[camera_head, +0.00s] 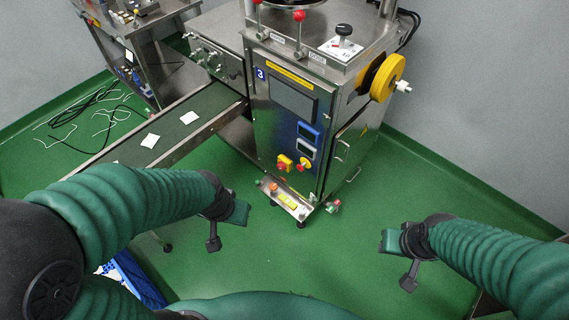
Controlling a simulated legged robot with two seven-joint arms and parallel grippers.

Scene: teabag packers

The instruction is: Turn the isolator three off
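The steel machine marked 3 (260,73) stands in the upper middle. Low on its front are a yellow box with a red button (285,163) and a red-and-yellow rotary switch (305,163). The rotary switch looks like the isolator, but its setting is too small to read. My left gripper (240,213) is left of and nearer than these controls, apart from them. My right gripper (388,241) is to the right, also apart from the machine. I cannot tell whether either gripper's fingers are open or shut. Neither visibly holds anything.
A conveyor (185,122) with several white teabags runs from the machine toward the lower left. A low steel bracket with buttons (285,199) juts from the machine's base. A yellow wheel (387,78) sticks out at its right. A blue crate (130,279) is lower left. Green floor is clear between my grippers.

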